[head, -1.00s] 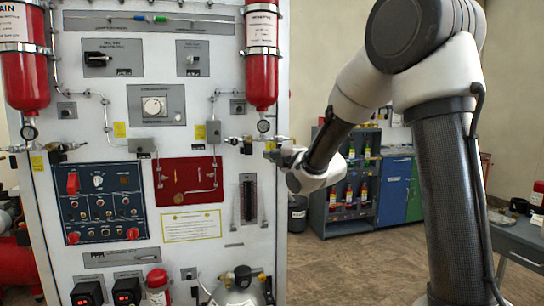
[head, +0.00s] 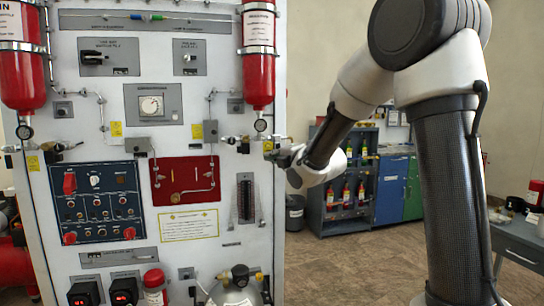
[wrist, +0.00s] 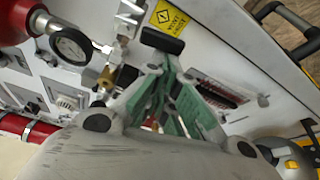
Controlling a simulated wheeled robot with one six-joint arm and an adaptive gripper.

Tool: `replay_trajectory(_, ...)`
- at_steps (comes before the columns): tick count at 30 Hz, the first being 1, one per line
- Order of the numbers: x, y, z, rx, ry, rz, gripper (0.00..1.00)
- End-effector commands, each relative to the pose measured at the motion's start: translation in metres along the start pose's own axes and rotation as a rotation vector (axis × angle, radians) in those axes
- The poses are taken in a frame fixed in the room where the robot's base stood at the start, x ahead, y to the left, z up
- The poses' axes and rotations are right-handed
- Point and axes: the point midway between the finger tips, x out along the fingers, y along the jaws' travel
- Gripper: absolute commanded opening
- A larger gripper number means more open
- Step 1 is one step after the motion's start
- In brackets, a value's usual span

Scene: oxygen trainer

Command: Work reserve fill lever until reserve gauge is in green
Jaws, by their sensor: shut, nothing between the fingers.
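The trainer panel (head: 180,80) fills the left of the head view. My gripper (head: 270,153) is at the panel's right edge, small and partly hidden by my wrist. In the wrist view my gripper (wrist: 163,58) is shut and empty, with a dark block right at its tips; I cannot tell whether it touches them. A round white-faced gauge (wrist: 70,45) hangs under the red cylinder; it also shows in the head view (head: 260,125). A brass valve fitting (wrist: 105,75) lies left of my fingers. I cannot identify the reserve fill lever or read a green zone.
A dark vertical slotted strip (head: 246,198) is on the panel below my gripper. A yellow label (wrist: 168,18) is beyond my fingertips. A bottle shelf (head: 345,190) and blue cabinet (head: 392,190) stand behind my arm. Open floor (head: 350,265) lies right of the panel.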

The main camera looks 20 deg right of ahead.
Motion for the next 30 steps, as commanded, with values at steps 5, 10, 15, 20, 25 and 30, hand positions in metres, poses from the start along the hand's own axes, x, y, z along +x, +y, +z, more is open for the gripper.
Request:
replay_trajectory(5,-0.002,-0.003,0.006,-0.116,-0.001,-0.04,0.0)
replay_trajectory(10,-0.003,-0.005,0.01,-0.225,-0.001,-0.077,0.0)
replay_trajectory(15,-0.004,-0.006,0.012,-0.261,-0.001,-0.09,0.0)
replay_trajectory(20,-0.004,-0.006,0.012,-0.26,-0.001,-0.09,0.0)
replay_trajectory(25,-0.004,-0.007,0.013,-0.259,-0.001,-0.091,0.0)
replay_trajectory(30,-0.004,-0.007,0.013,-0.258,-0.001,-0.09,0.0)
